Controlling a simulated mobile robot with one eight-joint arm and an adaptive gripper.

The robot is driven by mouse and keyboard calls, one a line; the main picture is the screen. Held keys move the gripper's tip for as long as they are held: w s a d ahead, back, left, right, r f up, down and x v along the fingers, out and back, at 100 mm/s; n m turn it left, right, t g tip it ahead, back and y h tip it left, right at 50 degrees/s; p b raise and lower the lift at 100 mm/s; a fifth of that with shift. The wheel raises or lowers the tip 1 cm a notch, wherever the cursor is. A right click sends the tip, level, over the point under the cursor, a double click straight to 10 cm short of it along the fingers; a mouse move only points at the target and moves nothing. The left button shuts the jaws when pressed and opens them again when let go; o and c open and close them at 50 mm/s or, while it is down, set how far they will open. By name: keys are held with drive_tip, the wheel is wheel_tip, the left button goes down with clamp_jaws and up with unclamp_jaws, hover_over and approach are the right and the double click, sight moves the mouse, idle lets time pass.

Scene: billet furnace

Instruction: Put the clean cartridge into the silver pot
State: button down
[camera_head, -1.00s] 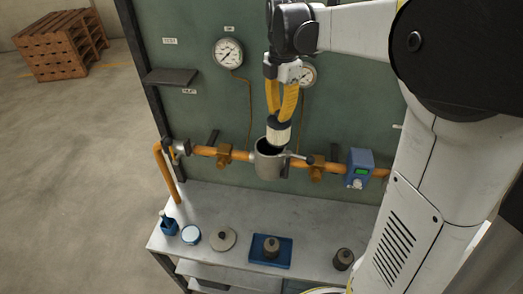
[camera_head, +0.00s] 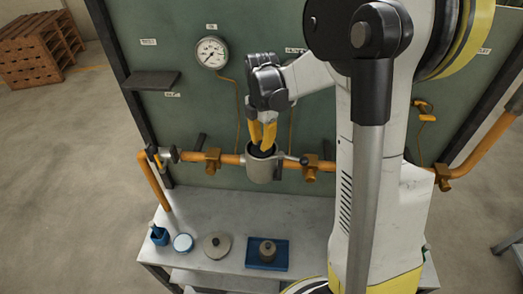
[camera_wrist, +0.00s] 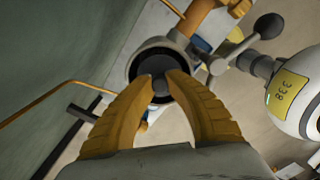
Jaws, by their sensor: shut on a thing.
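The silver pot (camera_head: 263,173) is fixed in the orange pipe line, its mouth open at the top. My gripper (camera_head: 262,147) points down with its orange fingertips at the pot's mouth. In the wrist view its fingers are shut on a dark knob at the top of the cartridge (camera_wrist: 160,84). The cartridge's body is hidden, apparently down inside the pot. The pot's rim (camera_wrist: 134,67) surrounds the knob in that view. I cannot tell how deep the cartridge sits.
On the bench (camera_head: 310,232) below are a blue tray (camera_head: 282,260) with a grey-brown piece, a round grey lid (camera_head: 226,248), a blue-white tin (camera_head: 183,243) and a blue cup (camera_head: 159,238). A ball-ended handle (camera_wrist: 268,27) sticks out beside the pot. A gauge (camera_head: 211,53) is on the green panel.

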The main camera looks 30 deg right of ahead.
sight(261, 151)
wheel_tip(261, 151, down, 4)
drive_tip(key=shift+w+r, duration=0.1)
drive_tip(key=shift+r, duration=0.15)
drive_tip(key=shift+f, duration=0.1)
drive_tip(key=c, duration=1.7)
unclamp_jaws()
drive_tip(key=shift+o, duration=0.2)
